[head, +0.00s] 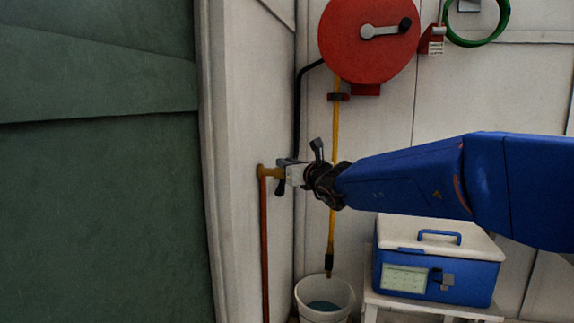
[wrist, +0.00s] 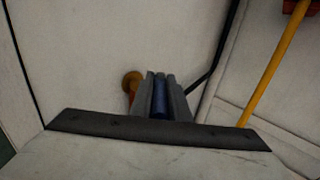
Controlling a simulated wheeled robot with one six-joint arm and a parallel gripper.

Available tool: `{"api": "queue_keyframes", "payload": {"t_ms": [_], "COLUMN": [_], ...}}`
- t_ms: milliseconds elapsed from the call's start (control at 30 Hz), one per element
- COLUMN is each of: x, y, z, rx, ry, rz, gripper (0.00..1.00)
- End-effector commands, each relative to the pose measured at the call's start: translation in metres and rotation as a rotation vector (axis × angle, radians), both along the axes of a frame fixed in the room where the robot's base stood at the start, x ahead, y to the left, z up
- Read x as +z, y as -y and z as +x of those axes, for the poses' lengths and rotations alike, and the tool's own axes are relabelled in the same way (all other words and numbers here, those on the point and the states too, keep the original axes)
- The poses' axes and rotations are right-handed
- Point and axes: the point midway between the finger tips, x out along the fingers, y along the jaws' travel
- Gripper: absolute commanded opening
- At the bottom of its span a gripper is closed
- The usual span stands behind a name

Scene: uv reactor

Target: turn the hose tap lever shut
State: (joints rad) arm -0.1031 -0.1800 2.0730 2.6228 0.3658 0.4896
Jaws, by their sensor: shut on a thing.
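The brass hose tap (head: 264,171) sits on the pale wall at the top of a copper-coloured pipe (head: 264,235). My gripper (head: 286,172) is at the tap, reaching in from the right. In the wrist view, my gripper (wrist: 160,84) is shut on a blue lever (wrist: 160,100), which lies between the two grey fingers. A round brass part of the tap (wrist: 131,80) shows just left of the fingers. The fingers and wrist hide much of the tap body and lever, so I cannot tell the lever's full angle.
A red hose reel (head: 350,50) hangs above, with a yellow hose (head: 334,125) dropping towards a white bucket (head: 302,297) holding bluish liquid. A blue cool box with a white lid (head: 447,276) stands on a white stand below my arm. A dark green panel (head: 100,200) fills the left.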

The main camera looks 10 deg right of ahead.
Motion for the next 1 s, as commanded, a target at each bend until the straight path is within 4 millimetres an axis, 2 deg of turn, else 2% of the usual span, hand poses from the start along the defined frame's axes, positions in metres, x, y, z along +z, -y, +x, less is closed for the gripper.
{"api": "queue_keyframes", "payload": {"t_ms": [67,100,167,567,767,1000], "x": [0.001,0.001,0.001,0.001,0.002,0.001], "y": [0.000,0.000,0.000,0.001,0.008,0.019], "z": [0.000,0.000,0.000,-0.004,-0.026,-0.064], "rx": [0.000,0.000,0.000,0.000,-0.001,0.000], "ry": [0.003,0.003,0.002,0.002,0.003,0.003], "rz": [0.001,0.001,0.001,0.001,0.000,-0.001], "gripper": [0.00,0.20,0.34,0.34,0.34,0.34]}}
